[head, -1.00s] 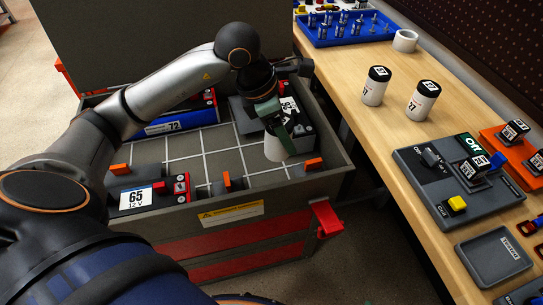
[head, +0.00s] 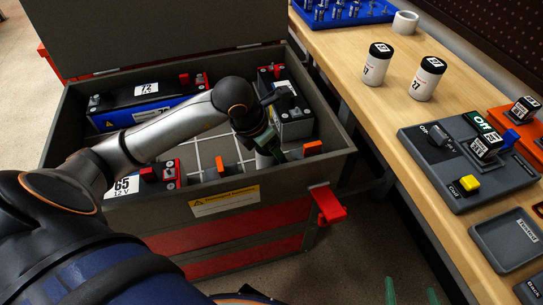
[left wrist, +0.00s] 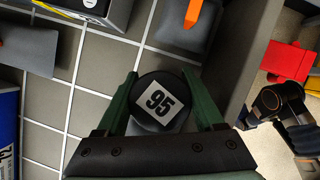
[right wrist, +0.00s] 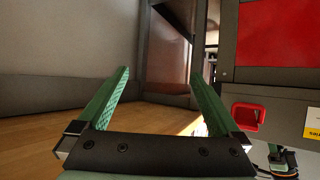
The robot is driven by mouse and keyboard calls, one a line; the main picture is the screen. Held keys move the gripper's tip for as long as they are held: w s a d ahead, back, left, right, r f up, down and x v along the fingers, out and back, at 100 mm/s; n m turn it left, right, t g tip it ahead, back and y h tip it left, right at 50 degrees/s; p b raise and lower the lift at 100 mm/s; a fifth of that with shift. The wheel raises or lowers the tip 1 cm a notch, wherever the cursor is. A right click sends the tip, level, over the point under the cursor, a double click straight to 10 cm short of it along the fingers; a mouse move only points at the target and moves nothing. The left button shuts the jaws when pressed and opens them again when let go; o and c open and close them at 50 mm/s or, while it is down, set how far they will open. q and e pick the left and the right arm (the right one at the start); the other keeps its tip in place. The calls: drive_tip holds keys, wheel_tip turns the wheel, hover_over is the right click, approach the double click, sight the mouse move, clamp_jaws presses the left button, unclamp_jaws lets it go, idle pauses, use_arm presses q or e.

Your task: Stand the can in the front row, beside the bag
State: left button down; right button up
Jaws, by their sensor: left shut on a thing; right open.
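The can is a short cylinder with a dark lid marked 95 (left wrist: 158,101) and a pale body (head: 264,160). My left gripper (left wrist: 158,76) is shut on it, one green finger on each side. My right gripper (head: 411,293) is open and empty, low in front of the bench.
The crate holds a battery marked 65 (head: 122,187), a blue-sided battery marked 72 (head: 147,104) and a dark battery (head: 290,112). Bare gridded floor lies between them. Two white canisters (head: 377,64) (head: 427,79) stand on the bench at right. A red latch (head: 328,205) projects from the crate's front.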

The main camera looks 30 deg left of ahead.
use_arm(q)
wheel_tip(320, 180, down, 2)
drive_tip(key=shift+f, duration=0.25)
use_arm(e)
drive_tip(key=w+r, duration=0.1)
drive_tip(key=r+t, duration=0.1)
drive_tip(key=r, duration=0.1)
drive_tip(key=shift+w, duration=0.35)
use_arm(q)
drive_tip(key=shift+f, duration=0.1)
use_arm(e)
drive_tip(key=shift+w+r+t, duration=0.1)
drive_tip(key=shift+r+t, duration=0.15)
drive_tip(key=shift+t, duration=0.05)
use_arm(q)
unclamp_jaws()
use_arm(e)
drive_tip(key=shift+r, duration=0.15)
